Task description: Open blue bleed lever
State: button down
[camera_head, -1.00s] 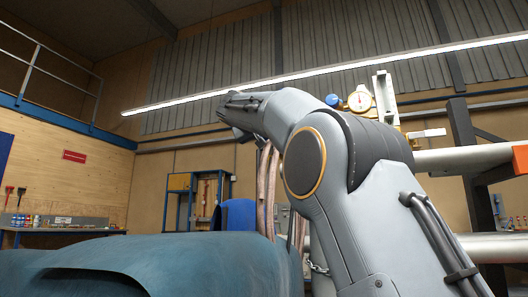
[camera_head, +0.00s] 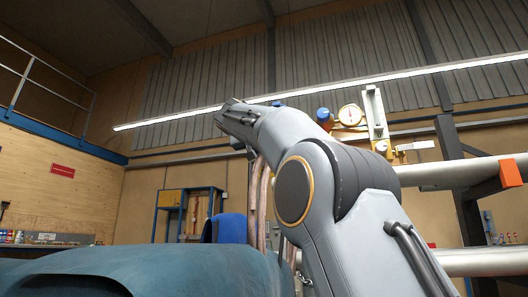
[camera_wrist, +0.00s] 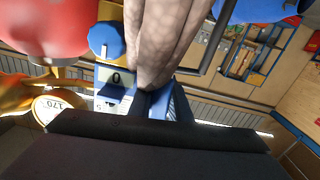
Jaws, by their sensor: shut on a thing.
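My gripper (camera_wrist: 160,112) is at the lower middle of the wrist view and is shut on a narrow blue part (camera_wrist: 178,103), which looks like the bleed lever. The dark gripper body hides its lower end, so its angle is hard to read. A round blue knob (camera_wrist: 105,40) with a white mark is to the upper left, apart from the jaws. In the head view my arm reaches up and away, and its links hide the jaws and the held part.
Braided hoses (camera_wrist: 165,35) hang close beside the jaws. A red rounded body (camera_wrist: 45,25) and a dial gauge (camera_wrist: 52,105) are at the left. In the head view the gauge (camera_head: 350,115) stands right of my arm, above pipes (camera_head: 450,173). A blue-green cover (camera_head: 150,270) fills the lower left.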

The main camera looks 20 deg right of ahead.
jog(key=c, duration=1.6)
grip_release()
jog(key=shift+w+a+f, duration=0.1)
jog(key=shift+a, duration=0.05)
jog(key=shift+c, duration=0.2)
jog(key=shift+d, duration=0.25)
jog(key=shift+s, duration=0.2)
